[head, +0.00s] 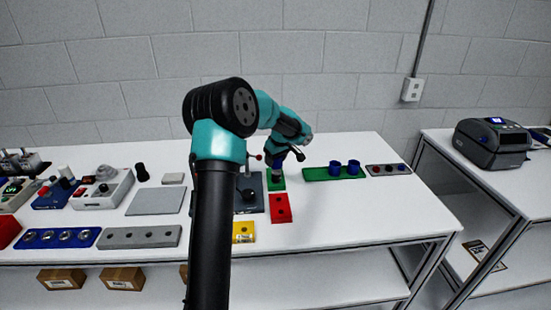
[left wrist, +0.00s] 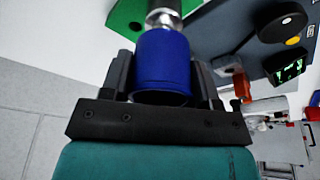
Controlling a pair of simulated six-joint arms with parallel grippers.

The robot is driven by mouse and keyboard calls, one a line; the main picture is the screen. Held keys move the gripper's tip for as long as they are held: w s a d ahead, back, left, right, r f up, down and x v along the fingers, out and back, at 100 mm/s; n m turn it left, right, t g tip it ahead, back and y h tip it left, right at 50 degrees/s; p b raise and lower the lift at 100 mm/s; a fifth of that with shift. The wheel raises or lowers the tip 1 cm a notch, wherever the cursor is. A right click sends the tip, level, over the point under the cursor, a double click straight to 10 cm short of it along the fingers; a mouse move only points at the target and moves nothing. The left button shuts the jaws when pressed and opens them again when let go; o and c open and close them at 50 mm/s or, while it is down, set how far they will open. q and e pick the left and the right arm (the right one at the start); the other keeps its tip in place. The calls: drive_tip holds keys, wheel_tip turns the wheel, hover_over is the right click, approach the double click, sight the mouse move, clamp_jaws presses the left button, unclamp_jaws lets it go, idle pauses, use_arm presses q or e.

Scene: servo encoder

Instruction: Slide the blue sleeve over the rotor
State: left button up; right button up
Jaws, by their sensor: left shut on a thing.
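My left gripper (head: 277,168) is over a small green base (head: 276,185) near the middle of the table. In the left wrist view, my left gripper (left wrist: 165,85) is shut on the blue sleeve (left wrist: 163,65), which sits between its fingers. A silver rotor (left wrist: 164,15) shows just beyond the sleeve's far end, roughly in line with it. The green base (left wrist: 125,18) shows behind the rotor. Whether the rotor's tip is inside the sleeve or only hidden behind it, I cannot tell. My right gripper is not in view.
A dark panel (head: 258,205) with a knob stands left of the green base. A red plate (head: 280,214) lies in front. A green tray (head: 321,174) with two blue sleeves (head: 345,167) and a grey plate (head: 388,170) lie to the right. The table's right front is clear.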

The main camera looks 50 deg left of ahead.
use_arm(q)
drive_tip(key=shift+f, duration=0.2)
drive_tip(key=shift+f, duration=0.35)
drive_tip(key=shift+f, duration=1.4)
idle(0.3)
drive_tip(key=o, duration=1.3)
drive_tip(key=shift+c, duration=0.2)
drive_tip(key=shift+r, duration=0.15)
wheel_tip(320, 180, up, 14)
idle(1.7)
